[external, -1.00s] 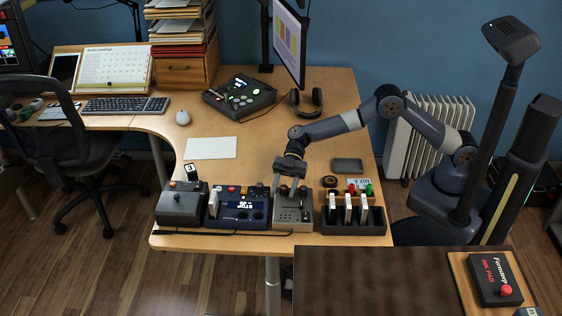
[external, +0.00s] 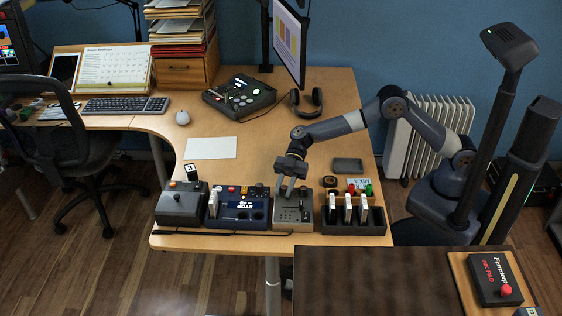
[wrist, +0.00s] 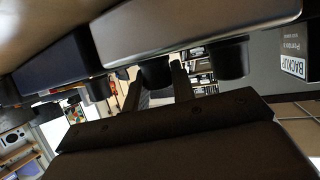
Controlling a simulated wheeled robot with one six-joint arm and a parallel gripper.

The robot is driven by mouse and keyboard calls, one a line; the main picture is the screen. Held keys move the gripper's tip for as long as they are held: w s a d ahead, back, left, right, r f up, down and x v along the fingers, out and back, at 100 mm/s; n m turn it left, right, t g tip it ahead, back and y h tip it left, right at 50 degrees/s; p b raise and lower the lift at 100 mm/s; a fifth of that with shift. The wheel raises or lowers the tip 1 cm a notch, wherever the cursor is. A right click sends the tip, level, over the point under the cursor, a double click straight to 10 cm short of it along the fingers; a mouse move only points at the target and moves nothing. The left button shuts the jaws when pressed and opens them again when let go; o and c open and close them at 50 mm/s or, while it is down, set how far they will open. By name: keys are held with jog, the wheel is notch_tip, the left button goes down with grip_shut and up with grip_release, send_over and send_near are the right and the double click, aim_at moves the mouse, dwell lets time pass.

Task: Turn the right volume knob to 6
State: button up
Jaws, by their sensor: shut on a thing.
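A grey box (external: 285,214) with small controls on top stands near the table's front edge. My gripper (external: 292,190) reaches down onto the back part of this box. In the wrist view, the box's grey body (wrist: 190,28) fills the top, with dark knobs on it. My gripper's two fingers (wrist: 158,88) sit on either side of one dark knob (wrist: 155,72) and are shut on it. Another dark knob (wrist: 232,60) stands apart to the right in that view. The external view is too small to read any scale or pointer.
A blue unit (external: 237,222) with a display stands close on the left of the grey box. A dark rack (external: 355,229) with several white cartridges is close on the right. A grey joystick box (external: 180,209) is farther left. The table behind, around a white sheet (external: 211,148), is mostly clear.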

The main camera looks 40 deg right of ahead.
jog(key=shift+f+m+t+y+b, duration=0.2)
jog(key=shift+m+t+y+b, duration=0.4)
jog(key=shift+b, duration=1.5)
jog(key=shift+r+m+t+b, duration=0.25)
jog(key=shift+m+t+b, duration=0.25)
jog(key=shift+b, duration=0.3)
jog(key=o, duration=1)
jog(key=shift+c, duration=0.2)
jog(key=v, duration=1)
jog(key=shift+d+r, duration=0.2)
jog(key=shift+d, duration=0.15)
jog(key=shift+w, duration=0.1)
